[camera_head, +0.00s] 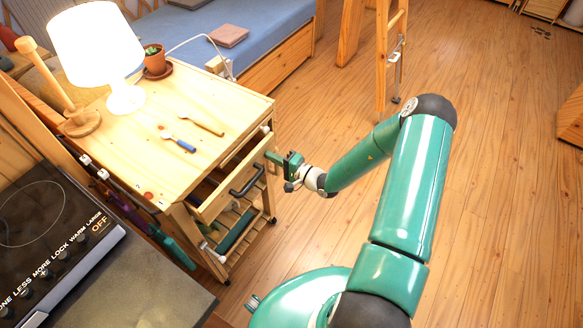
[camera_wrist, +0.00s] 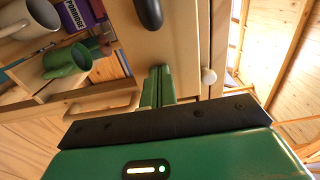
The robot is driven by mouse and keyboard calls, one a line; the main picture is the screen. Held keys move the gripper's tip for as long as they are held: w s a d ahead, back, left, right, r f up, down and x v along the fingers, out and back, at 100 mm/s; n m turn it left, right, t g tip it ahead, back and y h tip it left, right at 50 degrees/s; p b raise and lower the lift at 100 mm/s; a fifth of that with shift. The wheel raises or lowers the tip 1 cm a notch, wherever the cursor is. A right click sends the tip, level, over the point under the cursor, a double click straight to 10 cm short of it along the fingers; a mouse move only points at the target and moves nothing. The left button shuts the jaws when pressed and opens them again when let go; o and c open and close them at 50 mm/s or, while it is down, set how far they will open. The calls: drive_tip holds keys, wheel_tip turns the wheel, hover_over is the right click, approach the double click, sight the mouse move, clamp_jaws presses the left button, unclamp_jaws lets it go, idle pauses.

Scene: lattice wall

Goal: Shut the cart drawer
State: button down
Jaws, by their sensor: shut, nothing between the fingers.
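The wooden cart (camera_head: 150,150) stands left of centre in the head view. Its drawer (camera_head: 215,207) is partly pulled out, with a strip of dark interior showing behind the front. A dark bar handle (camera_head: 247,181) sits on the drawer front, and its end also shows at the top of the wrist view (camera_wrist: 149,12). My gripper (camera_head: 274,158) is shut and empty at the right end of the drawer front. In the wrist view my green fingers (camera_wrist: 158,84) point at the pale wooden front, beside the handle. Whether they touch it I cannot tell.
A lit lamp (camera_head: 98,45), a potted plant (camera_head: 154,60) and cutlery (camera_head: 178,142) are on the cart top. A stove (camera_head: 45,235) stands at the lower left, a bed (camera_head: 250,40) behind. Wooden floor (camera_head: 500,180) is clear at right. Mugs (camera_wrist: 66,60) show in the wrist view.

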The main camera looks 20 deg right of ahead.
sight(255, 148)
drive_tip(key=x, duration=0.6)
drive_tip(key=shift+w+a, duration=0.25)
drive_tip(key=shift+a, duration=0.05)
drive_tip(key=shift+w+a+r, duration=0.1)
drive_tip(key=shift+w+a, duration=0.1)
drive_tip(key=shift+w, duration=0.05)
drive_tip(key=shift+w+a+r, duration=0.1)
